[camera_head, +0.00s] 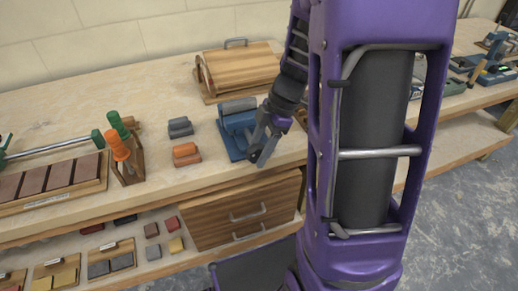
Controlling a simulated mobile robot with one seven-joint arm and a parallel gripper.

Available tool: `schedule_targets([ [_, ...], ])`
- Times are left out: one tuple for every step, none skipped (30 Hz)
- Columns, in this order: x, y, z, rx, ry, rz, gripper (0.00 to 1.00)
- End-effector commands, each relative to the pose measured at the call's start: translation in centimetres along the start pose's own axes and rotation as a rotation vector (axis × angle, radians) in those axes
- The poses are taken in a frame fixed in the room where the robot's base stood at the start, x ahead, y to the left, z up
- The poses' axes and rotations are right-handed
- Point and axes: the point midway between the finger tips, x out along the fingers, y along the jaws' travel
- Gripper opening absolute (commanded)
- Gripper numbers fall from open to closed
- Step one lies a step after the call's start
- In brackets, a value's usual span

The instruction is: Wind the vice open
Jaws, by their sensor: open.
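The vice (238,122) is a blue block with a grey top, standing on a blue base near the front edge of the wooden bench. My gripper (257,155) reaches down at the vice's front right side and overlaps it in the picture. The gripper is open. I cannot tell whether its fingers touch the vice. The vice's handle and the gap between its jaws cannot be made out behind the gripper.
Grey blocks (180,127) and orange blocks (186,154) lie left of the vice. Orange-handled tools (118,146) stand in a wooden holder. A wooden box with a handle (240,70) sits behind. A drawer unit (245,210) is below. My purple column blocks the right.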

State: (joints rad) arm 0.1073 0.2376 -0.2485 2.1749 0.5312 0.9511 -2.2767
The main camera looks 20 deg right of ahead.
Motion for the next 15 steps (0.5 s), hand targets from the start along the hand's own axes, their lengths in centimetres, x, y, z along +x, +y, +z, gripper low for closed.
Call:
schedule_targets([
  [0.01,0.00,-0.01,0.000,0.000,0.000,0.59],
  [0.00,0.00,-0.01,0.000,0.000,0.000,0.59],
  [0.00,0.00,-0.01,0.000,0.000,0.000,0.59],
  [-0.01,0.00,-0.01,0.000,0.000,0.000,0.59],
  [-0.01,0.00,-0.01,0.000,0.000,0.000,0.57],
  [-0.01,0.00,-0.01,0.000,0.000,0.000,0.50],
  [-0.01,0.00,-0.01,0.000,0.000,0.000,0.45],
  [-0.02,0.00,-0.01,0.000,0.000,0.000,0.39],
  [-0.02,0.00,-0.01,0.000,0.000,0.000,0.32],
  [-0.02,0.00,-0.01,0.000,0.000,0.000,0.27],
  [-0.02,0.00,-0.01,0.000,0.000,0.000,0.21],
  [-0.02,0.00,-0.01,0.000,0.000,0.000,0.14],
  [-0.03,0.00,0.00,0.000,0.000,0.000,0.09],
  [-0.03,-0.01,-0.01,0.000,0.000,0.000,0.03],
  [-0.03,-0.01,-0.01,0.000,0.000,0.000,0.00],
])
